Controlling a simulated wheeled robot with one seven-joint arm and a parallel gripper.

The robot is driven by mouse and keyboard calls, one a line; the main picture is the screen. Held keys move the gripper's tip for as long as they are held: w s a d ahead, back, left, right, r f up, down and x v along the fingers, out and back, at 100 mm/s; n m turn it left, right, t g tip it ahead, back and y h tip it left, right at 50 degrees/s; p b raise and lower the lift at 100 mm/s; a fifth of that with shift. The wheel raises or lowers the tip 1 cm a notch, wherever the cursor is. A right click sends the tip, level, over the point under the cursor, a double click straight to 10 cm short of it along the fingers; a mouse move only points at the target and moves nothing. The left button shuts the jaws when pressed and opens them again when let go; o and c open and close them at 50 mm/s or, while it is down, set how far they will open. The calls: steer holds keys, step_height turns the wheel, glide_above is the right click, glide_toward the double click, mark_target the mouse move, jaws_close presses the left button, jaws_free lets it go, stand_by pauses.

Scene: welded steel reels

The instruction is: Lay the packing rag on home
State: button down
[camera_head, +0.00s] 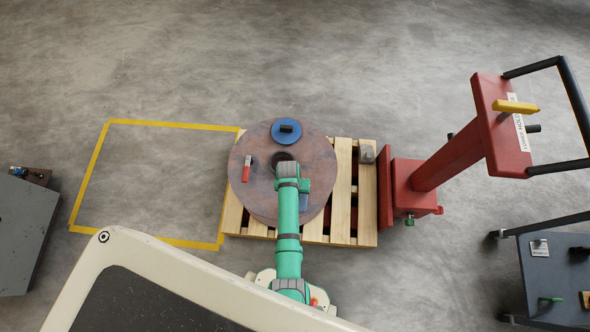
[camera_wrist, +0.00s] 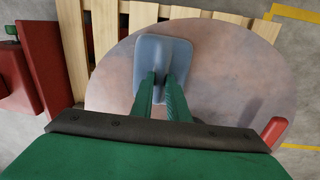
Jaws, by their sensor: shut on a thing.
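The packing rag appears to be the flat blue-grey piece (camera_wrist: 165,50) in the wrist view. My gripper (camera_wrist: 162,80) is shut on it, with both green fingertips close together at its lower edge. The rag is over the round reel face (camera_wrist: 235,60); I cannot tell whether it touches it. In the head view a blue-grey patch of it (camera_head: 304,202) shows beside my arm on the rusty reel (camera_head: 240,195). My gripper is largely hidden there by the wrist. No place marked home is legible.
The reel lies on a wooden pallet (camera_head: 343,190). A blue disc (camera_head: 286,131) and a red-handled item (camera_head: 246,168) lie on the reel. A red machine (camera_head: 445,160) stands right. A yellow-taped floor square (camera_head: 155,123) at left is empty. Grey benches stand at both sides.

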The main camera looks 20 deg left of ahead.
steer(key=c, duration=1.6)
jaws_free()
steer(key=shift+c, duration=0.2)
steer(key=shift+r, duration=2.95)
